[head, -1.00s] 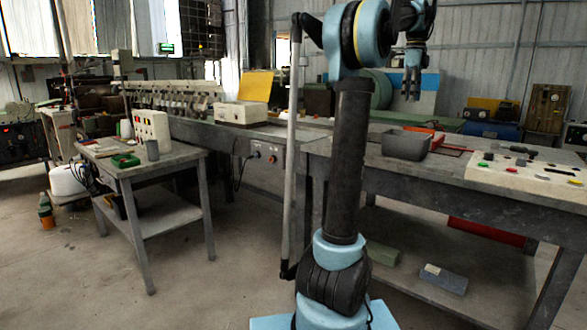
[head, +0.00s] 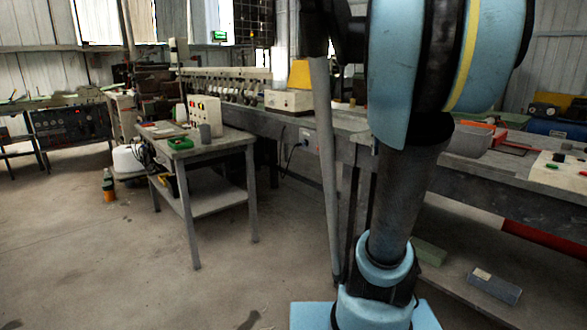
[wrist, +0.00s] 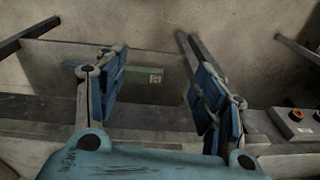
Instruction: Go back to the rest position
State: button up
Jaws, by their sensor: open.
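My gripper (wrist: 160,92) shows in the wrist view with its two blue-padded fingers spread wide apart. Nothing is between the fingers; the wrist view looks down past them at a bench edge, a lower shelf and the floor. In the head view my arm stands folded in front of the long bench, its large blue joint close to the camera at the upper right. The gripper itself is not visible in the head view.
A small metal table (head: 215,145) with a control box (head: 205,115) and a green tray (head: 180,143) stands left of my arm. A long bench (head: 490,185) runs behind the arm, with a grey bin (head: 468,138) on it. Open concrete floor (head: 100,260) lies at the left.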

jog(key=s+a+f+n, duration=0.5)
jog(key=s+f, duration=0.2)
jog(key=f, duration=0.4)
jog(key=s+a+f+n, duration=0.5)
jog(key=s+f+n, duration=0.1)
jog(key=f, duration=0.5)
jog(key=shift+s+a+f+t, duration=0.25)
jog(key=shift+s+t, duration=0.15)
jog(key=shift+s, duration=0.2)
jog(key=shift+w+f, duration=0.2)
jog(key=shift+w, duration=0.2)
